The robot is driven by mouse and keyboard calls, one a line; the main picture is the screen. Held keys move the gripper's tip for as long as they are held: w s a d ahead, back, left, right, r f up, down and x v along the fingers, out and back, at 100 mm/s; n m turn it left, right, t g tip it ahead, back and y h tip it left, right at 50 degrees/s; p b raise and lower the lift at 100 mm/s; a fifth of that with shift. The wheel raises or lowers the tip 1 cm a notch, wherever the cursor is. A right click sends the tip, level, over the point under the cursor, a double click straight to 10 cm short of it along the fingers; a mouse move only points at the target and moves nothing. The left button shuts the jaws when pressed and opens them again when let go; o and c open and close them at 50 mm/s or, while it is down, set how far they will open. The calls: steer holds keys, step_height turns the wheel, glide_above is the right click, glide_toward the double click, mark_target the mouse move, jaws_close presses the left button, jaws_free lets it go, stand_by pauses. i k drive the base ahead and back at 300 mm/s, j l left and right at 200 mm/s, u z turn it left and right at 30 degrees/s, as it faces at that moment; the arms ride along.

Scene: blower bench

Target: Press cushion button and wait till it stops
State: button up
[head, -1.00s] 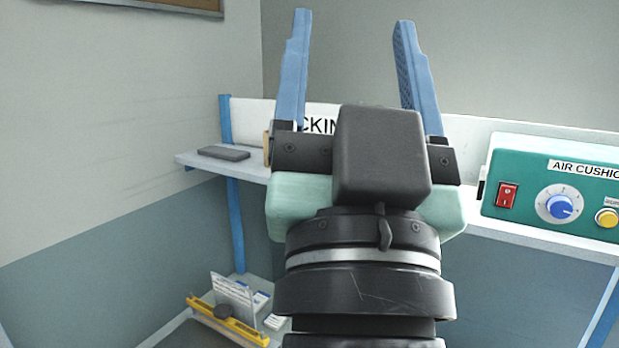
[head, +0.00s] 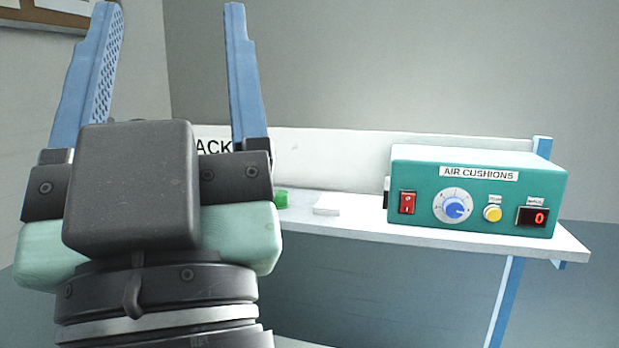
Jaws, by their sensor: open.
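The machine stands on a white shelf (head: 420,238) with blue posts (head: 508,290). A small white stack (head: 327,207) and a green item (head: 281,198), partly hidden by my gripper, lie left of it. The shelf's right end is clear. A board (head: 65,12) hangs upper left.

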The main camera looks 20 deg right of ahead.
mark_target(493, 214)
steer(key=l+z, duration=0.1)
steer(key=z, duration=0.25)
steer(key=k+l+z, duration=0.1)
steer(key=z, duration=0.25)
steer(key=k+l+z, duration=0.1)
steer(key=z, duration=0.25)
